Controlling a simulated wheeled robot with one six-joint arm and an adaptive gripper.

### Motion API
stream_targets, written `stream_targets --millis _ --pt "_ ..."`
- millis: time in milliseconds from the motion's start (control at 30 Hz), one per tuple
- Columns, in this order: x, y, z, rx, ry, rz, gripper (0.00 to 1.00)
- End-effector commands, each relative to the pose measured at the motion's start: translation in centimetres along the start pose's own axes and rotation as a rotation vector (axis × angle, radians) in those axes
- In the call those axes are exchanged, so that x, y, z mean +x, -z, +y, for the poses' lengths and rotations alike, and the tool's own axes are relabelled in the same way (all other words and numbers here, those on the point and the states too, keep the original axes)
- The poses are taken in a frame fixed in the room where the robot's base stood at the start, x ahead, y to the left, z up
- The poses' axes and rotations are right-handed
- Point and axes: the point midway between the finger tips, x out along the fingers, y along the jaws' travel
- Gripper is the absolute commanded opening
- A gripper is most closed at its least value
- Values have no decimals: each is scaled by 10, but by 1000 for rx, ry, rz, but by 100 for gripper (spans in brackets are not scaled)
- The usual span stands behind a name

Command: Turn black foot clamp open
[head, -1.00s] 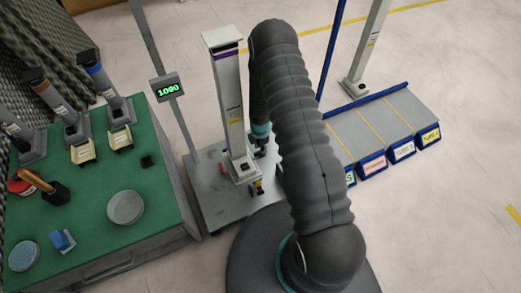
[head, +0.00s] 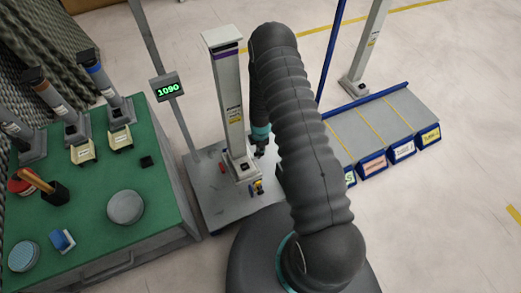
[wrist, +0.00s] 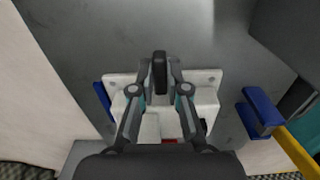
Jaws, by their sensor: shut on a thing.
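The black foot clamp (wrist: 160,70) shows in the wrist view as a dark upright piece between my fingertips, at the far edge of a white foot plate. My gripper (wrist: 160,88) is shut on it. In the head view my gripper (head: 260,150) is low beside the base of the white column (head: 232,115), on its right, partly hidden by my arm. The clamp itself cannot be made out there. How far it is turned cannot be told. The white foot plate (wrist: 207,78) is partly covered by my fingers.
A red part (head: 222,168) and a yellow part (head: 257,187) sit by the column's foot on the grey platform (head: 215,205). A blue part (wrist: 103,98) is left of the plate. A blue-and-yellow piece (wrist: 260,112) stands right. A green bench (head: 160,190) is left.

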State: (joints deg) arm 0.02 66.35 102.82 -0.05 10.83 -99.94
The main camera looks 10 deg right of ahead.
Motion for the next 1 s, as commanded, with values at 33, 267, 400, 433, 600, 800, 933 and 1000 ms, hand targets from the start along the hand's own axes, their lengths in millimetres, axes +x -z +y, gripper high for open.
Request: stream_targets --millis 33,267,400,433,600,800,933,1000 --pt "1 0 0 13 -1 0 0" --pt "3 0 -1 139 0 0 0" --pt "3 0 0 258 -2 0 0" --pt "3 0 -1 285 -2 0 0" --pt "3 1 -1 448 -2 0 0" --pt "2 1 -2 638 -2 0 0" --pt "3 2 -3 761 -1 0 0" --pt "2 2 -3 827 -2 1 0"
